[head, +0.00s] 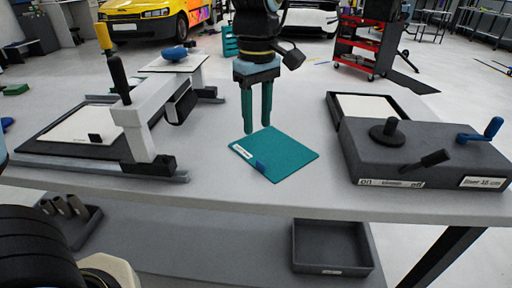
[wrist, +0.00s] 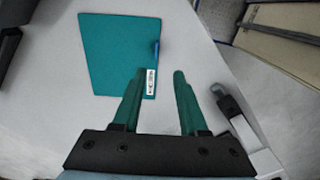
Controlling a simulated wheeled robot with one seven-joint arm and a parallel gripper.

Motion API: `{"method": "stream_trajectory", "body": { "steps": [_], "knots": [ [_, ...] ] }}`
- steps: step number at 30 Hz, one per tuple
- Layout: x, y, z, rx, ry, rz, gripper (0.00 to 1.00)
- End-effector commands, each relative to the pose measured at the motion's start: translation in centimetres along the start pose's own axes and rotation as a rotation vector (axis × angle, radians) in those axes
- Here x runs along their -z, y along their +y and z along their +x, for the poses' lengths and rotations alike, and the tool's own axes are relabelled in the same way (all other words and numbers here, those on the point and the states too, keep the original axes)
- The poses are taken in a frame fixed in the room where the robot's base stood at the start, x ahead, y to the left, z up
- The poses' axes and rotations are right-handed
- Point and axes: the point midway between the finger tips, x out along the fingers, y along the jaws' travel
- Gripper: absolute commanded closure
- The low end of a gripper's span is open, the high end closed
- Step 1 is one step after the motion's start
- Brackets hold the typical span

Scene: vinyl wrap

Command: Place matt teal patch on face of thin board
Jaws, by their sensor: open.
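A flat teal patch (head: 284,155) lies on the grey table (head: 225,180), near its middle. It has a white label (head: 243,152) and a small blue tab at its left edge. My gripper (head: 257,128) points down just behind and above the patch's back left corner, with its green fingers apart and nothing between them. In the wrist view the teal patch (wrist: 118,55) lies beyond the fingertips (wrist: 160,72), mostly to their left, with the label close to the left fingertip. I cannot tell which thing is the thin board.
A grey machine (head: 425,155) with knobs and a tray (head: 368,106) stands at right. A white gantry device (head: 150,115) over a bed with a pale sheet (head: 80,125) stands at left. An open bin (head: 331,246) sits on the lower shelf.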

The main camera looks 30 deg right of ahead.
Motion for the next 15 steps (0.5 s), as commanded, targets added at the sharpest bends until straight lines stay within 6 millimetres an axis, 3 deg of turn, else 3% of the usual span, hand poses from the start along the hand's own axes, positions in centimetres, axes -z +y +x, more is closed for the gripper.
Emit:
{"method": "stream_trajectory", "body": {
  "steps": [10,15],
  "knots": [
    [-0.4,0.2,4.4,0.007,-0.002,-0.002,0.57],
    [-0.3,0.3,5.6,0.003,-0.001,-0.003,0.57]
  ]
}}
